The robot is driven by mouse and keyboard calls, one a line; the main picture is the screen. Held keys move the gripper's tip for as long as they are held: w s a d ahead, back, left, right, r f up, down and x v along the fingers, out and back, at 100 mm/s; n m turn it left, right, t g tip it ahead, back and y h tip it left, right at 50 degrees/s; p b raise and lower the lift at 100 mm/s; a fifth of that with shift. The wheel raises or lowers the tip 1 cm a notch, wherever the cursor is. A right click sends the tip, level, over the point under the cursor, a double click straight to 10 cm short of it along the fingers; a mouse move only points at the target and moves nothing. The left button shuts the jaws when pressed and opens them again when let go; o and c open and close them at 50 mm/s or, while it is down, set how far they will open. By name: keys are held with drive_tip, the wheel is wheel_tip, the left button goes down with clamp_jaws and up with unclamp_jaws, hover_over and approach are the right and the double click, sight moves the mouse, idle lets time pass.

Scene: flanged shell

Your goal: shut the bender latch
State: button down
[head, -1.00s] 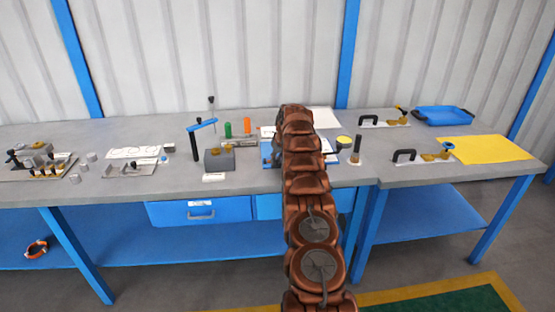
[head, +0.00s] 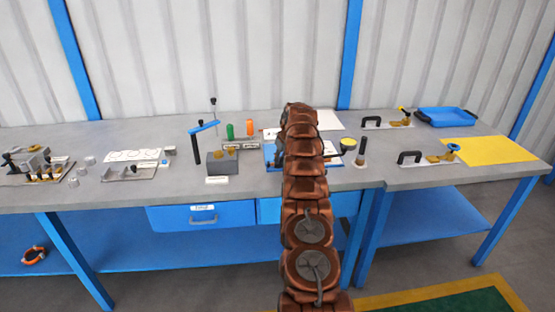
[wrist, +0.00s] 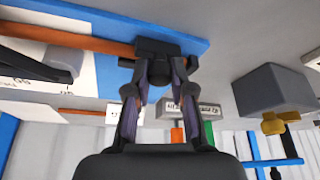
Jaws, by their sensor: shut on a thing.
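In the wrist view my gripper (wrist: 157,90) is shut on a small black part that looks like the bender latch (wrist: 157,48). This part sits at the end of an orange-brown bar (wrist: 62,38), over a blue base (wrist: 185,24). A dark handle-like piece (wrist: 45,66) lies to the left of it. My fingers hide part of the latch, and I cannot tell how far it is turned. In the head view my arm covers the gripper and most of the bender; an edge of the blue base (head: 269,158) shows beside the arm.
A grey block (head: 222,162) with a brass-coloured part stands left of the bender; it is near my fingers in the wrist view (wrist: 275,92). A blue-armed stand (head: 203,127), green and orange uprights and a dark post (head: 361,152) are close by. Toggle clamps (head: 428,158) lie further right.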

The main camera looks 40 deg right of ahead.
drive_tip(key=c, duration=1.1)
unclamp_jaws()
drive_tip(key=shift+d+r, duration=0.1)
drive_tip(key=shift+d, duration=0.15)
drive_tip(key=shift+o, duration=0.5)
drive_tip(key=shift+w+a, duration=0.15)
drive_tip(key=v, duration=1.2)
drive_tip(key=shift+a, duration=0.1)
